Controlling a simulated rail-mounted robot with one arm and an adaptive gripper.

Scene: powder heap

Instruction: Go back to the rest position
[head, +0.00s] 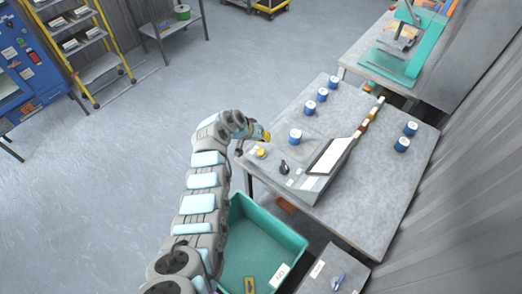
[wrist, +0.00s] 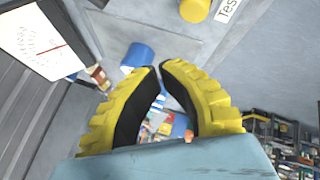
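My gripper (head: 262,135) is at the end of my raised arm, at the left edge of the grey table (head: 375,205) in the head view. In the wrist view my gripper (wrist: 162,68) has two yellow ribbed fingers with black inner faces. The tips are almost together, and nothing is held between them. In the head view, my arm comes up from the bottom, left of the table and beside the green bin.
On the table stand a scale (head: 322,168), a blue cup (head: 295,136), more blue cups and a yellow knob (head: 261,153). A green bin (head: 297,240) is below its near edge. A blue cabinet (head: 25,65) and yellow ladder (head: 113,45) are far left. The floor between is clear.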

